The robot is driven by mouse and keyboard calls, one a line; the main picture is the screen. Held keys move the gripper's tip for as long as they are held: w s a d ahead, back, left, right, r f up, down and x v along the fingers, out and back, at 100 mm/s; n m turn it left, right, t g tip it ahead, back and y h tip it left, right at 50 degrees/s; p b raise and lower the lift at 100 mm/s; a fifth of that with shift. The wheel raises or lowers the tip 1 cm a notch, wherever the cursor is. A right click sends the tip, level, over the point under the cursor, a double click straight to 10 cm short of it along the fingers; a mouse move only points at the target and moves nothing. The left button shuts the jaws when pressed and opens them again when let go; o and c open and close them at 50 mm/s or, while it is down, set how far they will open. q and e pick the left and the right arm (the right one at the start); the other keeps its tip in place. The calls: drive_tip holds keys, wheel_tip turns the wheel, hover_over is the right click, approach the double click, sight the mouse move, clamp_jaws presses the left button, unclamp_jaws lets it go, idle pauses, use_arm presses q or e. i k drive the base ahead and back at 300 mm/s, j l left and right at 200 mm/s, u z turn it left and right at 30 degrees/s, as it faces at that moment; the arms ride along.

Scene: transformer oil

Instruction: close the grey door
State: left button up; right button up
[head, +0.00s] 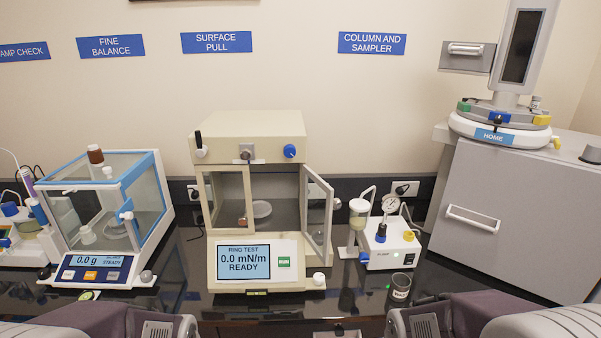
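A large grey door (478,245) with a white bar handle (473,217) forms the front of the grey cabinet under the column and sampler sign. I cannot tell whether it is fully shut or slightly ajar. The ring test instrument (250,138) in the middle has a separate glazed door (318,215) with a pale frame, swung open at its right side. Parts of my two arms show along the bottom edge, left and right. The fingers of both my grippers are outside the picture.
A glass-walled balance (92,222) stands at the left. A small white unit with a gauge (391,247) and a dark-capped jar (400,287) stand between the ring tester and the cabinet. The sampler turntable (499,131) sits on the cabinet. Some dark bench front is clear.

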sight(332, 204)
drive_tip(key=i+l+u, duration=0.1)
drive_tip(key=l+u, duration=0.3)
drive_tip(key=l, duration=0.25)
drive_tip(key=l+u, duration=0.35)
drive_tip(key=l, duration=0.35)
drive_tip(key=l+u, duration=0.4)
drive_tip(key=l, duration=0.3)
drive_tip(key=k+l+u, duration=0.2)
drive_tip(key=l+u, duration=0.2)
drive_tip(key=l, duration=0.2)
drive_tip(key=i+j+u, duration=0.2)
drive_tip(key=i+j, duration=0.05)
drive_tip(key=i, duration=0.05)
